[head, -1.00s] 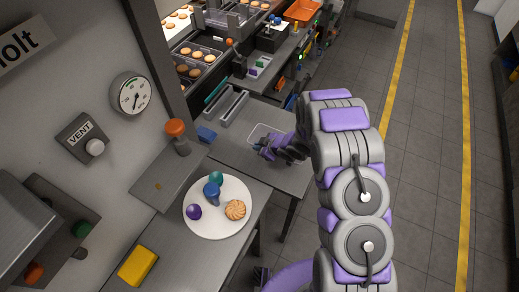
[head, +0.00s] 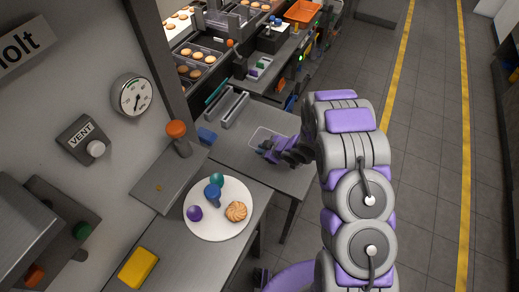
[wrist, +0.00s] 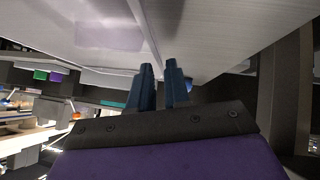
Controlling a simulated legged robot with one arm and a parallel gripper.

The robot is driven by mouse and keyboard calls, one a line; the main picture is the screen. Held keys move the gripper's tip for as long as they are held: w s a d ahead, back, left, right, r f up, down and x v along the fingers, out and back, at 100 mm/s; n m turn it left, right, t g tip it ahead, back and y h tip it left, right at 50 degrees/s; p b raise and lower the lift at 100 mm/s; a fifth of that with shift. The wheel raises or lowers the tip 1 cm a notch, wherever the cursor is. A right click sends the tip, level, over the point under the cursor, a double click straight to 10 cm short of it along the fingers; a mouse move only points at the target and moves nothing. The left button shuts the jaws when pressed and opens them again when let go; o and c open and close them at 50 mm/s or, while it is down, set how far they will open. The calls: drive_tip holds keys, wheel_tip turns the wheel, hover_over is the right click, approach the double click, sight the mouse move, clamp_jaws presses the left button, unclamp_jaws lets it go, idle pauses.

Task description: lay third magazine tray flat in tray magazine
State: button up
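My gripper (head: 264,147) is low over the right part of the near-side bench, beside a pale-edged rounded rectangle (head: 265,131). I cannot tell whether this is a tray or a marking. The wrist view shows two dark blue fingers (wrist: 160,72) with a narrow gap between them. No gripped object is clearly visible there. A pale surface with a seam fills the top of that view, close to the fingertips. Two parallel grey rails (head: 236,109) on the bench, left of my gripper, may be the tray magazine. No separate third tray can be made out.
Biscuit trays (head: 196,60) stand at the back. A white plate (head: 221,228) with a biscuit and coloured pieces is on the front bench, near a yellow block (head: 138,267). Clear floor lies right of my arm.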

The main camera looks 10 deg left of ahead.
drive_tip(key=p+v, duration=0.1)
drive_tip(key=v, duration=0.8)
drive_tip(key=shift+s+d+r, duration=0.2)
drive_tip(key=shift+d, duration=0.1)
